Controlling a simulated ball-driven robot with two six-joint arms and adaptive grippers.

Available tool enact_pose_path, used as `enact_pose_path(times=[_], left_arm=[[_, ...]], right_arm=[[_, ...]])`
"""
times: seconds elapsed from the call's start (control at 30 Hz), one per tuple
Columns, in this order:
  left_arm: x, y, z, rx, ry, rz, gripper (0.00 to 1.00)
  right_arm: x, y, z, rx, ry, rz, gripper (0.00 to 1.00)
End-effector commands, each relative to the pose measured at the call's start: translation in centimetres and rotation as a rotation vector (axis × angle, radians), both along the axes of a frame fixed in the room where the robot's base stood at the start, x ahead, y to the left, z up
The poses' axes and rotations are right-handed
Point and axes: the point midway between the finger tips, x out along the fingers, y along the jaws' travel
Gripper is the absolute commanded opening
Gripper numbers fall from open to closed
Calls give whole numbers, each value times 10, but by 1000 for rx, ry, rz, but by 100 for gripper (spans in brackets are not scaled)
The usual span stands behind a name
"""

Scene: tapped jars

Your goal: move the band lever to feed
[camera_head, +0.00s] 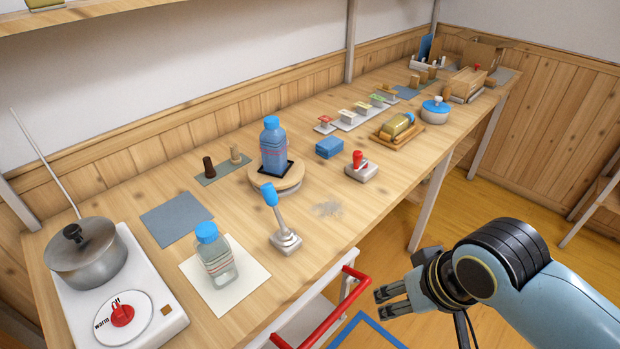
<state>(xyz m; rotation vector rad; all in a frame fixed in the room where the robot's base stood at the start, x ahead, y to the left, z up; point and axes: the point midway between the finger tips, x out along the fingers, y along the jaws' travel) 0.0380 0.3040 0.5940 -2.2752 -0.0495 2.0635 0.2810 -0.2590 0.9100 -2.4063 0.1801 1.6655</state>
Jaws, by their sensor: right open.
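A lever with a blue grip (277,212) stands on a small grey base near the table's front edge, leaning to the left. A shorter red-handled lever (358,160) sits on a grey base farther right. I cannot read any "feed" mark, nor tell which of the two is the band lever. My right gripper (384,302) is open and empty, out in front of the table and apart from both levers. My left gripper is not in view.
A blue-capped bottle (273,148) stands on a round wooden stand behind the blue-gripped lever. A clear blue-capped jar (217,258) stands on a pale sheet to its left. A hotplate with a pot (86,255) is at far left.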

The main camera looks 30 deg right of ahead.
Motion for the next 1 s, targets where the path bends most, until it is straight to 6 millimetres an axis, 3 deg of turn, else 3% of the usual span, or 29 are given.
enact_pose_path(times=[0.03, 0.1, 0.3, 0.5, 0.7, 1.0], left_arm=[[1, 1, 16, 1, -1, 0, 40], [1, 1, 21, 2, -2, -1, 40], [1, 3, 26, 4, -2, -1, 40], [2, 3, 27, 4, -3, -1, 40], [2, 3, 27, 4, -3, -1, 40], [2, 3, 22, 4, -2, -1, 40]], right_arm=[[18, 12, 36, 102, -51, -120, 42], [41, 29, 53, 272, -96, -318, 42], [113, 66, 72, 846, -112, -929, 42], [181, 81, 77, 1441, 33, -1526, 42], [214, 79, 77, 1778, 186, -1851, 42], [224, 79, 75, 1842, 221, -1910, 42]])
